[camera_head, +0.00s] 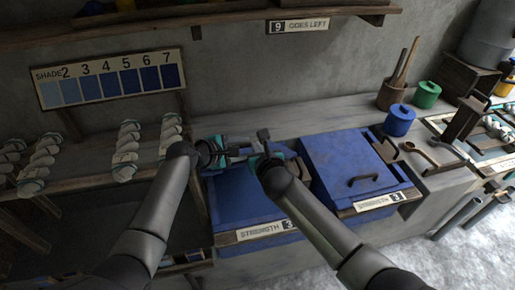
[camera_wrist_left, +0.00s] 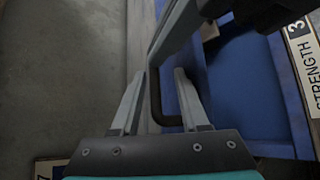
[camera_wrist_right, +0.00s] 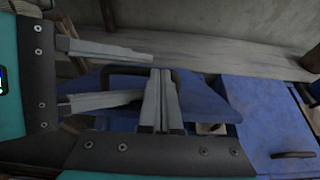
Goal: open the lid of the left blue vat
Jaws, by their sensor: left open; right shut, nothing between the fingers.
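The left blue vat (camera_head: 245,212) stands in the bench with a "STRENGTH 3" label on its front. Its blue lid (camera_wrist_right: 205,100) appears tilted up, with its dark handle (camera_wrist_right: 172,74) at the upper edge; the arms partly hide it in the head view. My left gripper (camera_head: 243,154) is open at the handle, and the handle (camera_wrist_left: 156,105) shows between its fingers in the left wrist view. I cannot tell whether they touch it. My right gripper (camera_head: 263,135) is shut and empty, close beside the left fingers, in front of the lid.
The right blue vat (camera_head: 345,165) is closed, its handle on top. Blue and green pots (camera_head: 399,120) and a brown pot of sticks (camera_head: 391,95) stand to the right. Pale yarn skeins (camera_head: 125,150) lie at left. A shade chart (camera_head: 110,79) stands behind them.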

